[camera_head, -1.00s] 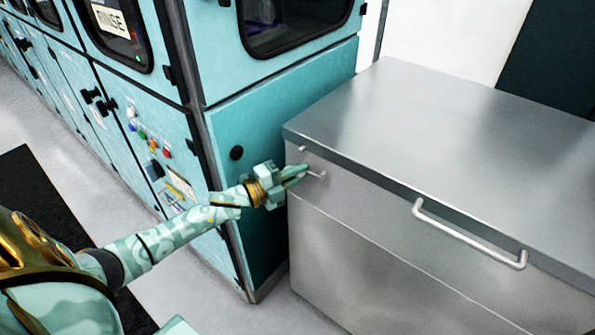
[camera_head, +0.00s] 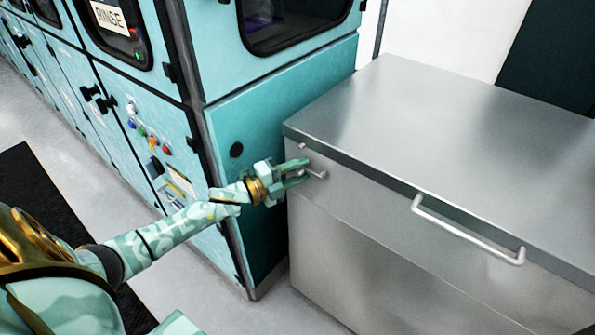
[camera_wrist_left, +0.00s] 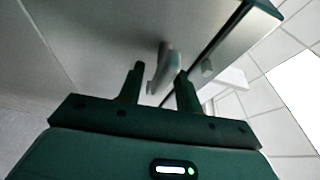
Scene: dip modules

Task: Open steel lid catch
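The steel chest (camera_head: 345,225) stands at the right with its flat lid (camera_head: 460,120) down. The lid catch (camera_head: 316,172) is a small steel lever on the upper left of its front face. My left gripper (camera_head: 302,171) is open at the catch, its fingers pointing at the chest. In the left wrist view the catch (camera_wrist_left: 163,68) shows between the two spread fingertips of the left gripper (camera_wrist_left: 161,80). I cannot tell whether either finger touches it. My right gripper is not in view.
A long bar handle (camera_head: 465,238) runs along the chest's front below the lid edge. The teal rinse machine (camera_head: 265,130) stands close to the chest's left side. Grey floor (camera_head: 200,285) is clear in front of the machine.

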